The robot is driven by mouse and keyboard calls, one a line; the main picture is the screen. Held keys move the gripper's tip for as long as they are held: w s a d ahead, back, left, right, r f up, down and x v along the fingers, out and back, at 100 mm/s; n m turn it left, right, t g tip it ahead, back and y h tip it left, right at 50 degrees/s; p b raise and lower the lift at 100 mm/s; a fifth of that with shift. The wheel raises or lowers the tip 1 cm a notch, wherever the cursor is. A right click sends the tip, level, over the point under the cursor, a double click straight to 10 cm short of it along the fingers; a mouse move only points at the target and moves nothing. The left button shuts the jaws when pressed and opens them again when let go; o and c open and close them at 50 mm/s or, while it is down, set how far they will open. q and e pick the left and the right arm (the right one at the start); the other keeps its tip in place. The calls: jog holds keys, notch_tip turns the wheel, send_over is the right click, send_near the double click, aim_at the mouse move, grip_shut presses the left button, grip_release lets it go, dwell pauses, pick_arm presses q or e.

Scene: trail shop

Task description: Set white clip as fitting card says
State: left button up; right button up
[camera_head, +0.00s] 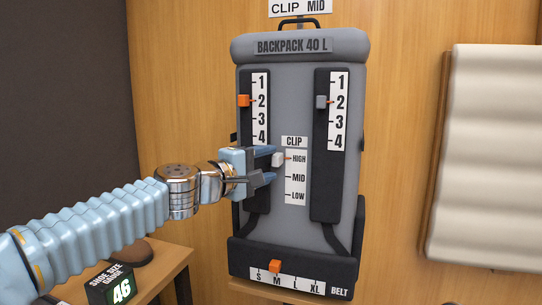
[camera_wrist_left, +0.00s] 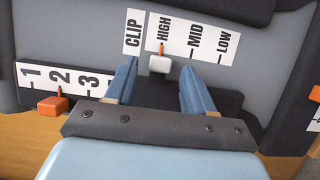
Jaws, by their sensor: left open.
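The white clip (camera_head: 278,159) sits on the left strap of the grey backpack (camera_head: 285,110), with its orange pointer at HIGH on the clip scale (camera_head: 295,185). In the left wrist view the clip (camera_wrist_left: 160,64) lies between the spread fingertips (camera_wrist_left: 155,78), with gaps on both sides. My right gripper is not in view.
Orange slider (camera_head: 244,101) and grey slider (camera_head: 321,102) both stand at 2 on the shoulder scales. A shoe size gauge (camera_head: 118,288) showing 46 stands at lower left. A cream padded panel (camera_head: 490,160) hangs at right.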

pick_arm(q)
jog(key=shift+x, duration=1.15)
grip_shut()
